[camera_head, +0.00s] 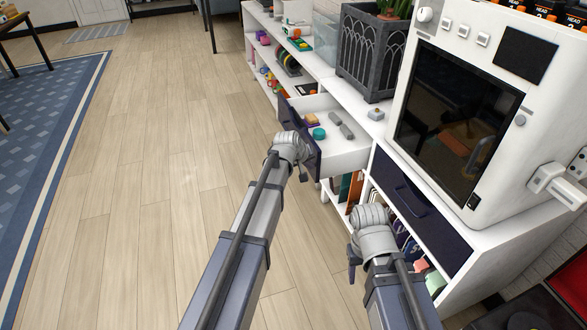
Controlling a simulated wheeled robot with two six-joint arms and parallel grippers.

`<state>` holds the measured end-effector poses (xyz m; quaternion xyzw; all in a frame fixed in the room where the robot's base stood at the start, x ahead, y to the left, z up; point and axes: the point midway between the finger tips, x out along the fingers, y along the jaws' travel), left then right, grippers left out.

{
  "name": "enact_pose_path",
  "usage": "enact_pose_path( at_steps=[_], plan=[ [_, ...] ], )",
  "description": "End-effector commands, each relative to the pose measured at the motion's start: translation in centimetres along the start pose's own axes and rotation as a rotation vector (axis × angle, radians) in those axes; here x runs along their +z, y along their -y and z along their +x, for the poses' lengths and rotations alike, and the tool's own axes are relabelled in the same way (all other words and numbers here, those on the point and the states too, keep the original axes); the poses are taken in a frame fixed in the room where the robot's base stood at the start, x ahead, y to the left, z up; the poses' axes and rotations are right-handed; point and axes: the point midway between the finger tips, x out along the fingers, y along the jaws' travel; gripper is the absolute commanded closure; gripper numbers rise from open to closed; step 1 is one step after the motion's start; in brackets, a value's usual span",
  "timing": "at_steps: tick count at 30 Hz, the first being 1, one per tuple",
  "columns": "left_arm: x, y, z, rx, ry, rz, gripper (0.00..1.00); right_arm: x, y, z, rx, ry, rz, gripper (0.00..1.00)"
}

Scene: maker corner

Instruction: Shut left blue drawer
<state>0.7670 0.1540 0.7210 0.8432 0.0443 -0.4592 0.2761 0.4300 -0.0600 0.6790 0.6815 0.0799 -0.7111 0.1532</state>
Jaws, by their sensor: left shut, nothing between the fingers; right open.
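The left blue drawer (289,117) stands pulled out of the white cabinet, its dark blue front facing the room. My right gripper (353,262) is open and empty, low in front of the cabinet, left of the closed right blue drawer (425,215).
A white machine with a dark window (455,120) stands on the cabinet top, with a grey planter (372,50) to its left. Open shelves (270,70) with coloured items run further back. Wooden floor (150,190) left of the drawer is clear, beside a blue rug (45,130).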

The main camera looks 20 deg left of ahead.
Motion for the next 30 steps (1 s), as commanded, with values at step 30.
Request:
enact_pose_path(
  at_steps=[30],
  plan=[
    [-0.1,-18.7,10.0,0.001,-0.001,0.000,1.00,0.0,0.0,0.0,0.000,0.000,0.000,0.46]
  ],
)
